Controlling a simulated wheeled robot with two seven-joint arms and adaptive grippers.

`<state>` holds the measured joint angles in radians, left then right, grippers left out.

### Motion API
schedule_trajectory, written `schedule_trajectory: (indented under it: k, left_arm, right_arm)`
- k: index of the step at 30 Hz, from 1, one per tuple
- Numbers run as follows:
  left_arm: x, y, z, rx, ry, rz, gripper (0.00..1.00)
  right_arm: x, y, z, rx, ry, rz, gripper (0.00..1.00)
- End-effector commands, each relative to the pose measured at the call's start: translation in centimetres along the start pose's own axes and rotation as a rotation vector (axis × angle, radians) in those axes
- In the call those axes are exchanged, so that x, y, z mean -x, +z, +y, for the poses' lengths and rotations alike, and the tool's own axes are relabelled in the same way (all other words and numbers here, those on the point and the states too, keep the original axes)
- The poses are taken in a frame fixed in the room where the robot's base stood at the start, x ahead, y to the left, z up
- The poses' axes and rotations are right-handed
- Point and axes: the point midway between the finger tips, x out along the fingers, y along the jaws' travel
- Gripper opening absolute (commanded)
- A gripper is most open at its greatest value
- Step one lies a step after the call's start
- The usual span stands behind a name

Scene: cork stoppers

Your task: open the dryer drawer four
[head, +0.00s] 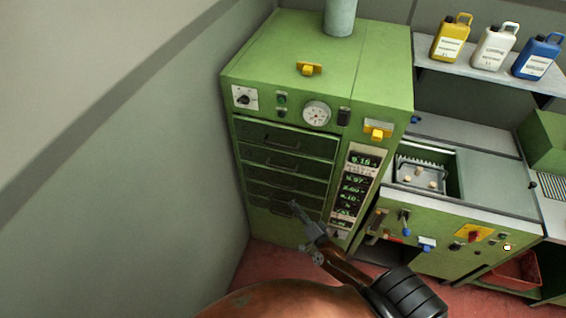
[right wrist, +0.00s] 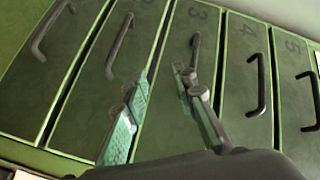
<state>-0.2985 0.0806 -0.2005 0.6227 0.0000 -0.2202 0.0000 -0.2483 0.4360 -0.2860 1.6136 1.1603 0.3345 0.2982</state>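The green dryer (head: 290,50) stands at the left with a stack of dark drawers in its front, all closed. Drawer four (right wrist: 240,70) carries a faint 4 in the right wrist view. Its dark bar handle (right wrist: 261,85) is right of my gripper, apart from the fingers. My right gripper (right wrist: 163,74) is open and empty, its fingers over the front of drawer three (right wrist: 180,130). Drawer three's handle (right wrist: 195,50) is near the right fingertip. In the head view my right gripper (head: 303,218) is before the lower drawers and partly covers them. My left gripper is out of view.
A readout panel (head: 352,190) runs beside the drawers. A sink unit (head: 470,160) stands to the right, and a shelf (head: 490,76) above bears yellow, white and blue jugs. A grey wall (head: 150,160) is close on the left.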

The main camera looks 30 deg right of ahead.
Motion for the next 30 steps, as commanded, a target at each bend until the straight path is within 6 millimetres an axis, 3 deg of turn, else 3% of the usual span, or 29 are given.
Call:
schedule_trajectory:
  k: [1,3,6,8,14,24,30]
  left_arm:
    - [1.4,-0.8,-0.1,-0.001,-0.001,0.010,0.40]
    - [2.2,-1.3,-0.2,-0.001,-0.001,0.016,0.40]
    - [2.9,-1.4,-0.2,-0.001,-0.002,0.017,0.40]
    - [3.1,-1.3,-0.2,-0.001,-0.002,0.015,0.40]
    - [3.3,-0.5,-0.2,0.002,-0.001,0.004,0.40]
    - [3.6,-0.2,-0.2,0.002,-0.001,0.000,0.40]
    - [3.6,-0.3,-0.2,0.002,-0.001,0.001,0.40]
  right_arm:
    - [-0.6,-2.3,-4.9,-0.084,-0.060,0.037,0.25]
    - [-1.0,-4.1,-9.1,-0.193,-0.116,0.072,0.25]
    - [-1.1,-5.8,-13.3,-0.309,-0.170,0.102,0.25]
    - [-1.1,-6.3,-14.7,-0.352,-0.187,0.111,0.25]
    - [-2.7,-6.9,-15.9,-0.389,-0.202,0.119,0.25]
    - [-7.6,-7.6,-16.6,-0.385,-0.200,0.117,0.25]
    - [-8.7,-7.7,-16.7,-0.386,-0.198,0.117,0.25]
